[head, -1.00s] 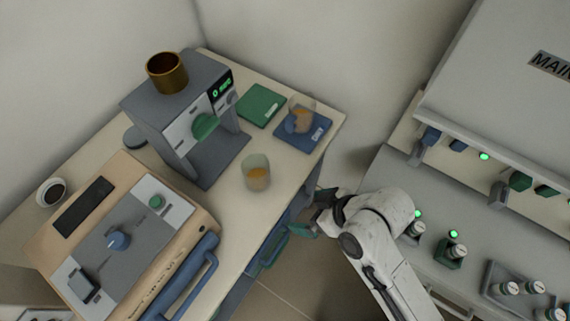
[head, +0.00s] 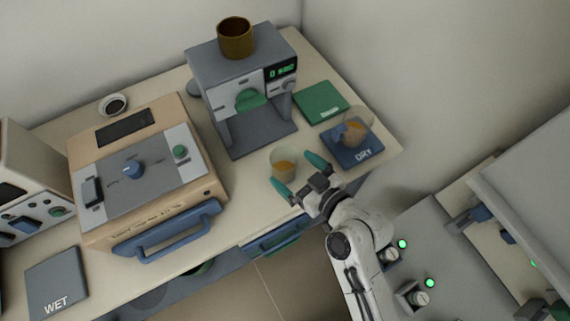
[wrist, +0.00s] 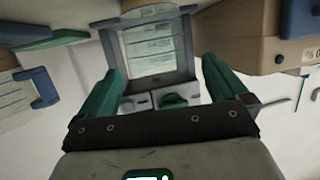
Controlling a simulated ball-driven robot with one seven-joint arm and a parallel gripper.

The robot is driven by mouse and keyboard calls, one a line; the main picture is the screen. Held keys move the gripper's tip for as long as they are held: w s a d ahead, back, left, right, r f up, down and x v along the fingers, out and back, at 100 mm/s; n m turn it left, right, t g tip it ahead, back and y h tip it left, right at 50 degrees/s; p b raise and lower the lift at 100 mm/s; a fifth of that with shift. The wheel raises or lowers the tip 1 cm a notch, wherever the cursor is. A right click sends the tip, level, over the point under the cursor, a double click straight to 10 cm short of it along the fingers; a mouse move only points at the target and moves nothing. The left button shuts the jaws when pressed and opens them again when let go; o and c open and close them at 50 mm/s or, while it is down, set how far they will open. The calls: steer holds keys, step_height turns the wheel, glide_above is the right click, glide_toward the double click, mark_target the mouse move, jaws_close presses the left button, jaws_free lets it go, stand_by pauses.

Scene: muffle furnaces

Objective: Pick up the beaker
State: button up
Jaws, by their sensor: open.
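A clear beaker with orange contents (head: 284,165) stands upright on the bench in front of the grey machine. My gripper (head: 300,177) is open, with its green fingers pointing at this beaker from the lower right. The beaker is just past or between the fingertips; I cannot tell whether they touch. In the wrist view my gripper (wrist: 160,75) shows both fingers spread and empty between. A part of a clear vessel with a yellowish band (wrist: 152,12) shows at the top edge there. A second beaker with orange contents (head: 354,126) stands on the blue DRY pad (head: 368,154).
The grey machine (head: 233,130) carries a brown cup (head: 235,38). A green pad (head: 320,103) lies right of it. A tan furnace (head: 150,170) with a blue handle stands left. A blue-grey WET pad (head: 57,280) lies at the lower left. The bench edge runs below the beaker.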

mark_target(276, 153)
steer(key=x, duration=0.1)
steer(key=p+x, duration=0.1)
steer(key=x, duration=0.1)
steer(key=shift+w+a+r, duration=0.2)
steer(key=shift+w, duration=0.1)
steer(key=shift+w+a+f, duration=0.3)
steer(key=shift+w+a, duration=0.15)
steer(key=c, duration=1.5)
